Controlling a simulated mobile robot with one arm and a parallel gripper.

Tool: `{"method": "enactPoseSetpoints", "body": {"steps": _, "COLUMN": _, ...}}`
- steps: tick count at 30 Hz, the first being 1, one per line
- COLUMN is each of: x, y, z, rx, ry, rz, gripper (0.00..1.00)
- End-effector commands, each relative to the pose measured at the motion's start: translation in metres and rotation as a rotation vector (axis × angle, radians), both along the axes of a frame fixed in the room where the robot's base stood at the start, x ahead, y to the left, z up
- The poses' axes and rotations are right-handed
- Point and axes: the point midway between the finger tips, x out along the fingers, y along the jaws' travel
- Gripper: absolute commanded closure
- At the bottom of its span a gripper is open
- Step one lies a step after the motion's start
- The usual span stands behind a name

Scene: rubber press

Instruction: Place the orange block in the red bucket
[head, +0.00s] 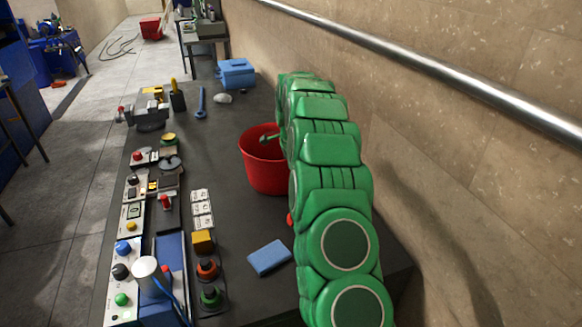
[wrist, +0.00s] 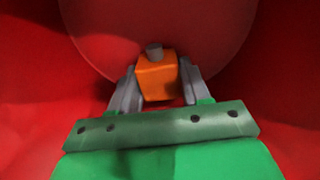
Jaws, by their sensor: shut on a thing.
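The orange block (wrist: 157,78) is between the two grey fingers of my gripper (wrist: 156,88) in the wrist view, with a small grey knob on its top. My gripper is shut on it. The red bucket (wrist: 50,120) surrounds the gripper and block in the wrist view, with its round bottom (wrist: 215,30) beyond them. In the head view the red bucket (head: 262,172) stands upright on the dark table, and the end of my green arm reaches into it. The block and fingertips are hidden there by the bucket wall. I cannot tell whether the block touches the bottom.
Control boxes with buttons (head: 130,250) line the left edge. A blue toolbox (head: 235,73) and a wrench (head: 200,103) lie further back. A wall with a metal rail (head: 430,70) runs along the right.

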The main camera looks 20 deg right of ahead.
Motion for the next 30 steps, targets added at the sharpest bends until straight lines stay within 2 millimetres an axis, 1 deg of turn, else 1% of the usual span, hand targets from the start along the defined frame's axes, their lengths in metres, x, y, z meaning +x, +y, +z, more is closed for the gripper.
{"method": "enactPoseSetpoints", "body": {"steps": 4, "x": 0.000, "y": 0.000, "z": -0.002, "rx": 0.000, "ry": 0.000, "rz": 0.000, "gripper": 0.87}}
{"method": "enactPoseSetpoints", "body": {"steps": 5, "x": 0.000, "y": 0.000, "z": -0.003, "rx": 0.000, "ry": 0.000, "rz": 0.000, "gripper": 0.52}}
{"method": "enactPoseSetpoints", "body": {"steps": 9, "x": 0.000, "y": 0.000, "z": -0.002, "rx": 0.000, "ry": -0.001, "rz": 0.000, "gripper": 0.30}}
{"method": "enactPoseSetpoints", "body": {"steps": 10, "x": 0.000, "y": 0.000, "z": -0.002, "rx": 0.000, "ry": -0.001, "rz": 0.000, "gripper": 0.28}}
{"method": "enactPoseSetpoints", "body": {"steps": 18, "x": 0.000, "y": 0.000, "z": -0.002, "rx": 0.000, "ry": -0.001, "rz": 0.000, "gripper": 0.28}}
{"method": "enactPoseSetpoints", "body": {"steps": 22, "x": 0.001, "y": 0.000, "z": 0.005, "rx": 0.000, "ry": -0.003, "rz": 0.000, "gripper": 0.28}}
{"method": "enactPoseSetpoints", "body": {"steps": 26, "x": 0.002, "y": -0.001, "z": 0.023, "rx": -0.001, "ry": -0.007, "rz": -0.001, "gripper": 0.28}}
{"method": "enactPoseSetpoints", "body": {"steps": 30, "x": 0.001, "y": -0.001, "z": 0.048, "rx": 0.000, "ry": -0.005, "rz": -0.001, "gripper": 0.28}}
